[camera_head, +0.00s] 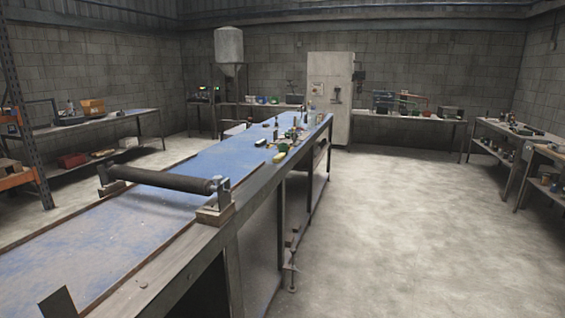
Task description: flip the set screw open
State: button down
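A long dark tube (165,180) lies level across the blue-topped bench (150,215). Its right end meets an upright grey bracket (223,190) on a light wooden block (214,214) at the bench's right edge. Its left end meets another bracket (104,175) on the far side. The set screw is too small to make out; small metal detail shows at the right bracket, but I cannot tell its position.
Several small tools and bottles (285,140) stand at the bench's far end. A dark angular piece (59,302) shows at the bottom left. The floor (400,220) to the right is clear, with side tables (505,135) beyond.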

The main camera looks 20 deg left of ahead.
aim_at(218, 179)
jog(key=i, duration=1.05)
jog(key=u, duration=0.8)
jog(key=i, duration=0.7)
jog(key=u, duration=1.15)
jog(key=i, duration=0.45)
jog(key=u, duration=0.4)
